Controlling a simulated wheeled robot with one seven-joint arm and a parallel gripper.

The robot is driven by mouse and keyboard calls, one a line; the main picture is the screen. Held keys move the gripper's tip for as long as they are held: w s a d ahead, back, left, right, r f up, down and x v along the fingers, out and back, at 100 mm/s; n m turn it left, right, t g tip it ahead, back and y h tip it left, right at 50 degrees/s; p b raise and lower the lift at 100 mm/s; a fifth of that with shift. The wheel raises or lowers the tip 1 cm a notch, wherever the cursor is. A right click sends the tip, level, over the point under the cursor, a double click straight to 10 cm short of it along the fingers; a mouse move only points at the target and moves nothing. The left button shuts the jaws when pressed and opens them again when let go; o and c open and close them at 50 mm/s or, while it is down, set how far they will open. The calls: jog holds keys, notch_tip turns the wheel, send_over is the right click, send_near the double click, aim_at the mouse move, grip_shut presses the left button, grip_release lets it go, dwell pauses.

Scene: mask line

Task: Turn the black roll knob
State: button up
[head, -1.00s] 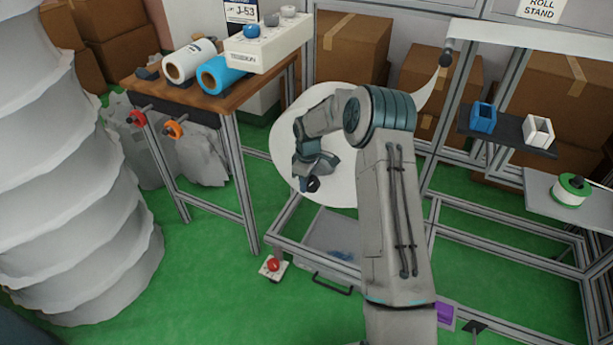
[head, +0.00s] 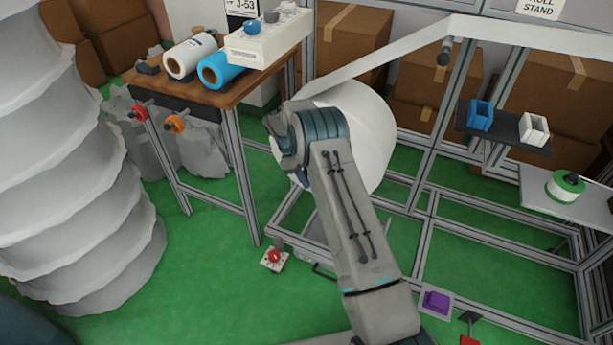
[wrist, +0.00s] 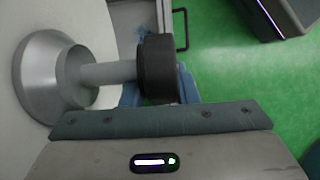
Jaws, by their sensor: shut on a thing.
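The black roll knob (wrist: 157,68) shows in the wrist view as a dark cylinder on a grey metal shaft (wrist: 108,73) with a round flange (wrist: 38,78). My gripper (wrist: 160,92) is shut on it, with blue fingers at both sides of the knob. The flange sits on the pale face of the large white roll, which is also in the head view (head: 367,140).
A white web (head: 395,58) stretches from the roll to the upper right frame. A wooden bench (head: 190,93) with white and blue rolls stands left. A red button box (head: 274,259) and a purple pad (head: 437,301) are low by the frame. Green floor is open at front left.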

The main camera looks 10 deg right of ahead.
jog(key=shift+s+a+f, duration=0.25)
jog(key=shift+s+f, duration=0.05)
jog(key=shift+f, duration=0.05)
jog(key=o, duration=0.9)
jog(key=shift+a, duration=0.1)
jog(key=shift+w+d+r, duration=0.1)
jog(key=shift+d+r, duration=0.15)
jog(key=p+v, duration=0.1)
jog(key=v, duration=1.1)
jog(key=shift+w+a+f, duration=0.1)
